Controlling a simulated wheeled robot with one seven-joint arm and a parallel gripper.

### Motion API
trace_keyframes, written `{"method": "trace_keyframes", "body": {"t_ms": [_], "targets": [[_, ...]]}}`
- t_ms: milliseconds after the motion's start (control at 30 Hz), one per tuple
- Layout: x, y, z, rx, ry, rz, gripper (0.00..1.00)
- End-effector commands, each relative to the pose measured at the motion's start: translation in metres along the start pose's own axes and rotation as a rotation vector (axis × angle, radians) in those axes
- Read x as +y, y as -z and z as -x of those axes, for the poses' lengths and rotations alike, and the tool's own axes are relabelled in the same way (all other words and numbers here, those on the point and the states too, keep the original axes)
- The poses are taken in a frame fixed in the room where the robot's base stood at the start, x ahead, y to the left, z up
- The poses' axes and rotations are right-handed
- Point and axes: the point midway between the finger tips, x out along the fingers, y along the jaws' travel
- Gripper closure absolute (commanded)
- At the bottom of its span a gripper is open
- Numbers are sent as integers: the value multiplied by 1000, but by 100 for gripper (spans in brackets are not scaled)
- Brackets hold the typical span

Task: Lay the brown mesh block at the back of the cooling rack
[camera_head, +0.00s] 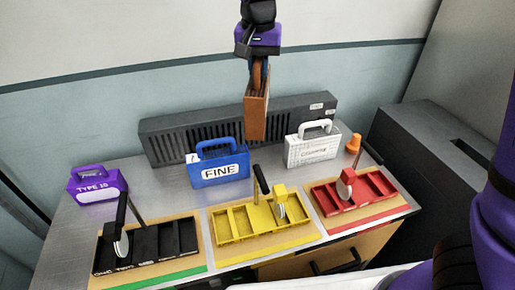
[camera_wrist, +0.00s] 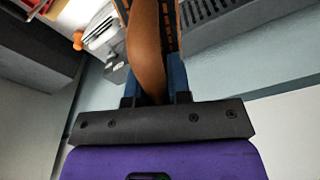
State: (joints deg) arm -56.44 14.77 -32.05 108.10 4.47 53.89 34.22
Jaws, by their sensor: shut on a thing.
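My gripper (camera_head: 258,62) is raised above the back of the table and shut on the handle of the brown mesh block (camera_head: 257,116). The block hangs upright, edge-on, below the fingers. In the wrist view, the brown handle (camera_wrist: 147,45) passes between the blue fingers, and part of the mesh face shows at the top edge. A long dark grey slatted unit (camera_head: 165,148), which looks like the cooling rack, runs along the wall behind the table. The block overlaps its middle in the head view; I cannot tell their distance apart.
A purple block (camera_head: 95,186), a blue block marked FINE (camera_head: 220,170) and a white block (camera_head: 312,150) stand on the metal table. An orange cone (camera_head: 354,143) is at right. Black (camera_head: 150,243), yellow (camera_head: 236,222) and red (camera_head: 365,187) trays with upright tools fill the front.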

Motion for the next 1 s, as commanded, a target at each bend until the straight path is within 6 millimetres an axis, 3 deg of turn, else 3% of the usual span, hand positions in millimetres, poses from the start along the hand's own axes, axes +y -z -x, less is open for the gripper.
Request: {"method": "trace_keyframes", "body": {"t_ms": [700, 833, 1000], "targets": [[1, -19, -164, -1, -3, -1, 100], [0, -22, -184, 0, -2, -1, 100], [0, -23, -194, 1, 0, 0, 100]]}}
